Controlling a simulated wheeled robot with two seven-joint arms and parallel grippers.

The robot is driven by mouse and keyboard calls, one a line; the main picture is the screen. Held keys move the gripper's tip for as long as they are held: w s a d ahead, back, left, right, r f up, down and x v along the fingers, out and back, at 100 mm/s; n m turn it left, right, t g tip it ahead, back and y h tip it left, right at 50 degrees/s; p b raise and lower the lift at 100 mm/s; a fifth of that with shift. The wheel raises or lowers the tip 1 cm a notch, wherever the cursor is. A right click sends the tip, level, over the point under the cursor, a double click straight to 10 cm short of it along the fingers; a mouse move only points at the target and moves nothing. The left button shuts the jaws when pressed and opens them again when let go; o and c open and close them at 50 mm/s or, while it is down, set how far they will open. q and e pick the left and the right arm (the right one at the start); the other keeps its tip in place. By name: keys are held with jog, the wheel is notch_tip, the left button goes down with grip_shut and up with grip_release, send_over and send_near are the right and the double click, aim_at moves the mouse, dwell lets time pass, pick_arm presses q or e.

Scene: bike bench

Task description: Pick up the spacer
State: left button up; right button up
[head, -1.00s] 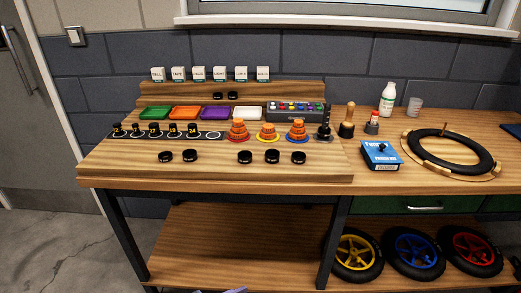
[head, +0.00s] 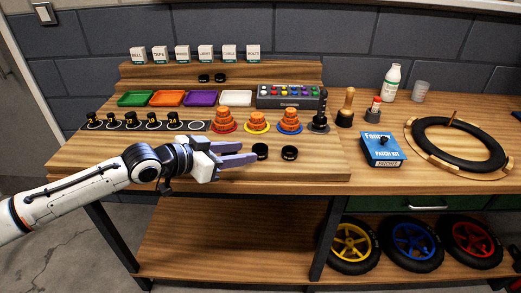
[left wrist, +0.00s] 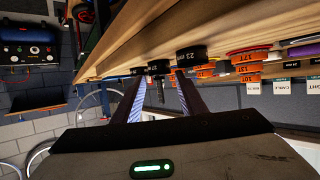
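Short black cylindrical spacers lie on the front of the wooden board. In the head view one spacer (head: 260,151) stands just beyond my left fingertips and another spacer (head: 290,153) is to its right. My left gripper (head: 249,153) is open and empty, its purple-grey fingers reaching right, low over the board. It hides part of the front row. In the left wrist view, which is upside down, three spacers show; one (left wrist: 158,67) lines up with the gap between the fingers (left wrist: 160,82), and the nearest (left wrist: 195,55) is by the right finger. The right gripper is not in view.
Orange stepped stacks (head: 223,121) and a black stack (head: 320,112) stand behind the spacers. Black pieces on a marked strip (head: 124,121), coloured trays (head: 202,98) and two more black discs (head: 204,78) are farther back. A blue patch kit box (head: 383,148) is at right.

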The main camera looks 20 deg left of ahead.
aim_at(255, 150)
pick_arm(q)
jog(key=shift+x, duration=2.75)
jog(key=shift+r, duration=0.2)
jog(key=c, duration=0.7)
